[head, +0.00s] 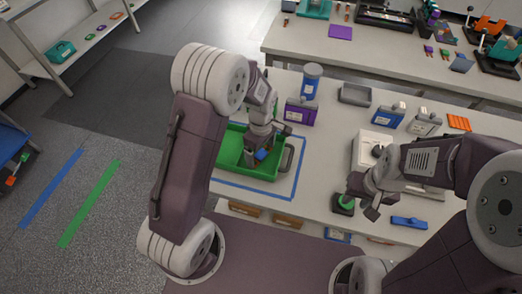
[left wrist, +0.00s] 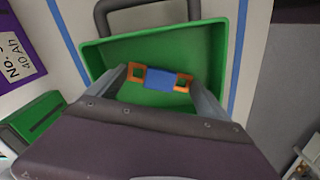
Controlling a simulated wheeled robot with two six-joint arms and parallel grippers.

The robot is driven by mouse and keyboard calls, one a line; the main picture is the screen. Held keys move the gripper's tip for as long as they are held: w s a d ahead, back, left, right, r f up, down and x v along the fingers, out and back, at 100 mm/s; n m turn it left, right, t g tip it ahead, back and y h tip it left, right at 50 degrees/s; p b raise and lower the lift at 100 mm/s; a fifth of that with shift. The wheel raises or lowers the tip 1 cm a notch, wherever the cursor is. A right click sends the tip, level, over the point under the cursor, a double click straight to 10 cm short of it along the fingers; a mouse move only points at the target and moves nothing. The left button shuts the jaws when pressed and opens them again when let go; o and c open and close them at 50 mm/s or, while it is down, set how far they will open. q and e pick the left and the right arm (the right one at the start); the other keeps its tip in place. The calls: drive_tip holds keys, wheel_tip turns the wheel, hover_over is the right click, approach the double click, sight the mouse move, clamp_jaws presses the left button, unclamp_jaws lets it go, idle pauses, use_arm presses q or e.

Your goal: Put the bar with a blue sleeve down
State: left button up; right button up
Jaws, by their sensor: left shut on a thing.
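The bar with a blue sleeve (left wrist: 168,82) has orange ends with square holes; in the head view its blue sleeve (head: 261,154) shows below my left gripper (head: 262,146). My left gripper is shut on the bar, whose orange ends lie near the two fingers in the left wrist view. The bar is over the inside of a green tray (head: 226,152), whose rim also shows in the left wrist view (left wrist: 98,57). I cannot tell whether the bar touches the tray floor. My right gripper (head: 362,197) is open and empty, above the table at the right.
Blue tape frames the tray on the table. A purple box (head: 300,111) and a blue cylinder (head: 311,82) stand behind it. A green round button (head: 345,201) and a blue part (head: 409,222) are by my right gripper. A grey tray (head: 355,95) stands further back.

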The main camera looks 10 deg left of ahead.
sight(261, 154)
use_arm(q)
drive_tip(key=o, duration=1.2)
drive_tip(key=shift+f, duration=0.15)
drive_tip(key=shift+c, duration=0.2)
wheel_tip(261, 154, up, 12)
drive_tip(key=s+a+f+m, duration=0.2)
drive_tip(key=s+a+m, duration=0.1)
drive_tip(key=s+m, duration=0.3)
drive_tip(key=s+a+f+m+t, duration=0.1)
drive_tip(key=s+a+f+m, duration=0.1)
drive_tip(key=s+m, duration=0.5)
drive_tip(key=shift+a+f+p, duration=0.15)
drive_tip(key=shift+a+p, duration=0.25)
